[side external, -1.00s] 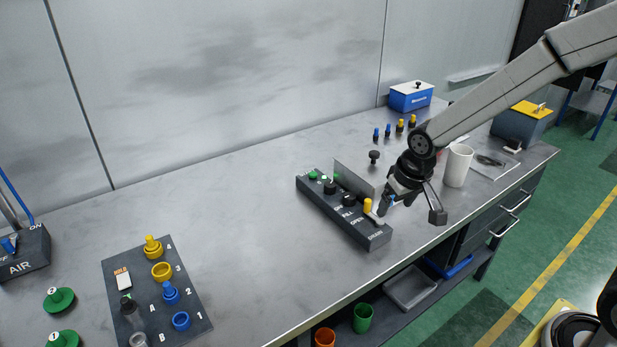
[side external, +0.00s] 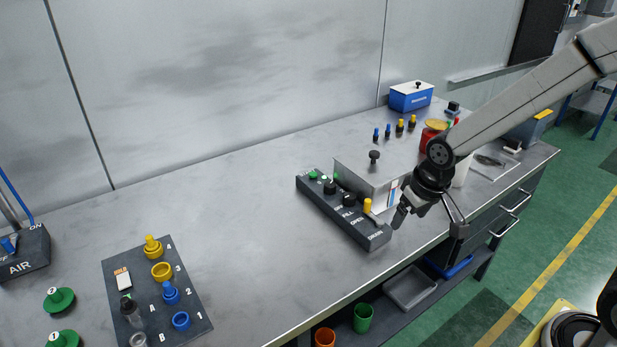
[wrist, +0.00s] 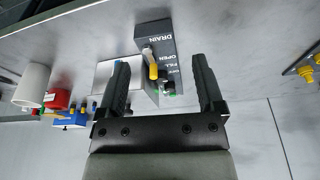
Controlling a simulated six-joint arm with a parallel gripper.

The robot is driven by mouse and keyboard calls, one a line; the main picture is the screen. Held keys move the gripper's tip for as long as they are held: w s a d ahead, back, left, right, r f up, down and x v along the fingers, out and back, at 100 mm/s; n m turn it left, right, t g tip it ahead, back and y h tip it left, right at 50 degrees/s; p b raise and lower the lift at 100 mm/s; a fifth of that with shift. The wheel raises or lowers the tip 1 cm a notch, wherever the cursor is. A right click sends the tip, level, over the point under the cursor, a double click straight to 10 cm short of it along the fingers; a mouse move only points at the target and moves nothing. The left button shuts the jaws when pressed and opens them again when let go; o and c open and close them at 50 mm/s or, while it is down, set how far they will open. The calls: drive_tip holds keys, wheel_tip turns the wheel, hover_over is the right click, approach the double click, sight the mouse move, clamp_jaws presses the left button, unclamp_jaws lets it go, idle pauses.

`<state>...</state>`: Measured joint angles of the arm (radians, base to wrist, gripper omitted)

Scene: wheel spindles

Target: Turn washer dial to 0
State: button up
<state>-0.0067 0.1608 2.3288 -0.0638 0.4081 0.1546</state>
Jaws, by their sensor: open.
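My gripper (side external: 398,218) is open and empty, beside the panel's DRAIN end. In the wrist view my gripper (wrist: 158,62) has its fingers apart, with the panel (wrist: 155,30) and yellow part (wrist: 153,71) showing between them.
A red can (side external: 430,138) and a white cup (side external: 461,172) stand behind my wrist, right of the box. A dark mat (side external: 200,325) with yellow and blue fittings lies at left. The bench between mat and panel is clear.

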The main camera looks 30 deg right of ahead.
drive_tip(key=w+m+h, duration=0.1)
drive_tip(key=w+m, duration=0.5)
drive_tip(key=w, duration=0.9)
drive_tip(key=m+h, duration=0.3)
drive_tip(key=m, duration=0.3)
approach(330, 184)
drive_tip(key=shift+w+d+f+m+g, duration=0.3)
drive_tip(key=shift+w+f+m+g, duration=0.2)
drive_tip(key=shift+f+m, duration=0.15)
drive_tip(key=shift+x, duration=3.85)
clamp_jaws()
